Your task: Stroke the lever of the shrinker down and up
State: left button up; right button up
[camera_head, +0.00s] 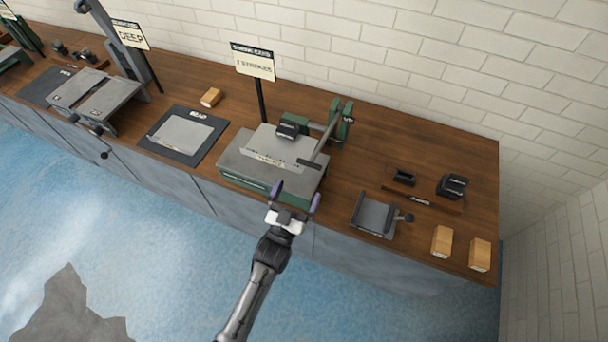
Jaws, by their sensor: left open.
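The shrinker (295,121) is a green and dark machine at the back of a grey block (232,160) on the wooden bench. Its lever (323,143) is a grey bar slanting down toward the front from a green upright, with a dark grip (309,164) at its low end. A light metal sheet (275,147) lies on the block, in front of the shrinker's jaws. My left gripper (296,195) is open and empty, with purple-tipped fingers at the block's front edge. It is nearer the camera than the lever grip and apart from it. My right gripper is not in view.
A sign (253,64) stands on a post behind the block. To the right are a small grey vise-like tool (374,215), black parts (453,187) and wooden blocks (442,241). A dark mat (160,145) with a sheet lies to the left. A brick wall closes the back.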

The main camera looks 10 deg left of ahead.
pick_arm(q)
jog(key=shift+v, duration=2.65)
jog(key=shift+c, duration=0.5)
